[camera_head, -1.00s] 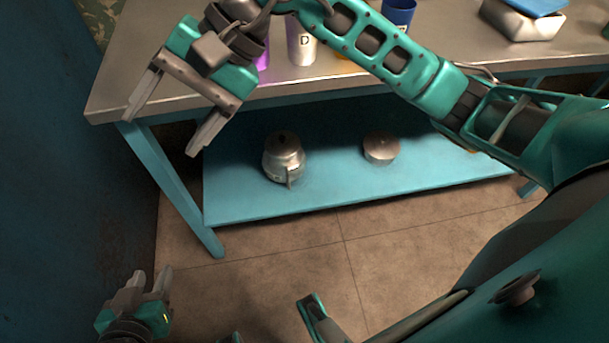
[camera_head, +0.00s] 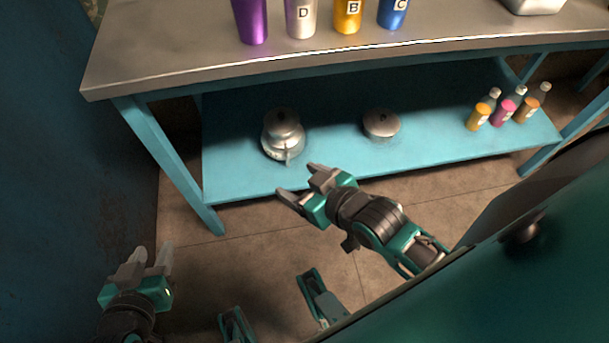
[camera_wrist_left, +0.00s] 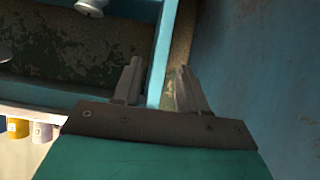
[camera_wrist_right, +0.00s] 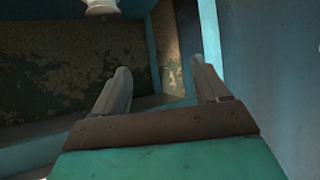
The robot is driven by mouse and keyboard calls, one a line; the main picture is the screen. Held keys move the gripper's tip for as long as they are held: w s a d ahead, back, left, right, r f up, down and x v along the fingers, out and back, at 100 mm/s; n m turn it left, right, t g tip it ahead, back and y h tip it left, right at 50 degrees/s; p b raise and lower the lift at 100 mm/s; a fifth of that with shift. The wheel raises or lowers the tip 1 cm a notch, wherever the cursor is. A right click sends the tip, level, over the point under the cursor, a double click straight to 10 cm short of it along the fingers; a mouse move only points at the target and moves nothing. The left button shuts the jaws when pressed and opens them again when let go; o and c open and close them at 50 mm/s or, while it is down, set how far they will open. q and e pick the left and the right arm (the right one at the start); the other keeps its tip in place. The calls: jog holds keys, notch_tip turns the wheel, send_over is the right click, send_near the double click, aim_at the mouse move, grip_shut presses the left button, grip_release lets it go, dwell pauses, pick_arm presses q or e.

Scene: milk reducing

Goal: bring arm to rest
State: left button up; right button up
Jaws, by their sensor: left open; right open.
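My right gripper (camera_head: 298,182) is open and empty in the head view. It is in front of the lower shelf, below the tabletop, with its fingers pointing up and left. Its two fingers also show apart in the right wrist view (camera_wrist_right: 160,72). My left gripper (camera_head: 149,256) is open and empty at the lower left of the head view, over the floor near the dark blue wall. Its fingers show apart with nothing between them in the left wrist view (camera_wrist_left: 158,80).
The metal-topped table (camera_head: 190,65) carries a purple cup (camera_head: 251,20), a silver cup (camera_head: 300,18), a yellow cup (camera_head: 347,14) and a blue cup (camera_head: 393,12). The blue lower shelf (camera_head: 235,180) holds a kettle (camera_head: 283,135), a lidded pot (camera_head: 381,124) and several bottles (camera_head: 506,110).

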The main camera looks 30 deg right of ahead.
jog(key=shift+s+f, duration=0.4)
jog(key=shift+s, duration=0.05)
pick_arm(q)
notch_tip(320, 180, up, 6)
jog(key=s+a+y+p, duration=0.1)
jog(key=a+p, duration=0.2)
jog(key=p, duration=0.7)
jog(key=shift+s, duration=0.25)
pick_arm(e)
notch_tip(320, 180, up, 6)
jog(key=s+d+h, duration=0.1)
jog(key=d, duration=0.2)
jog(key=shift+s+r+m, duration=0.15)
jog(key=shift+s+m, duration=0.05)
jog(key=shift+m, duration=0.1)
pick_arm(q)
jog(key=shift+r, duration=0.1)
